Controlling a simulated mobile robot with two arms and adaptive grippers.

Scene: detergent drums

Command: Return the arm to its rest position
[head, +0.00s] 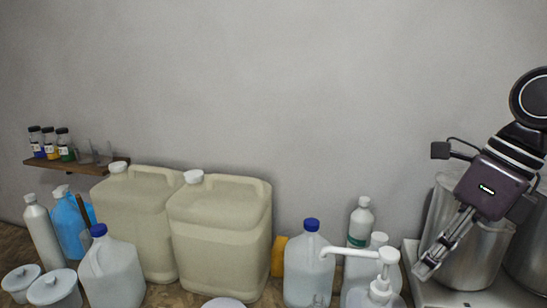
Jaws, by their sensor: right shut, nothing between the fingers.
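My right gripper (428,268) comes in from the right edge of the head view, pointing down and to the left. Its fingers are together with nothing between them. It shows in front of a metal drum (473,262), over the pale tray at the lower right. Whether it touches the drum cannot be told. My left gripper is not in view.
Two large cream jugs (222,235) stand against the wall at centre left. A blue-capped jug (309,265) and a white pump bottle (381,290) stand left of my right gripper. A small shelf (60,164) holds little bottles. The upper wall area is clear.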

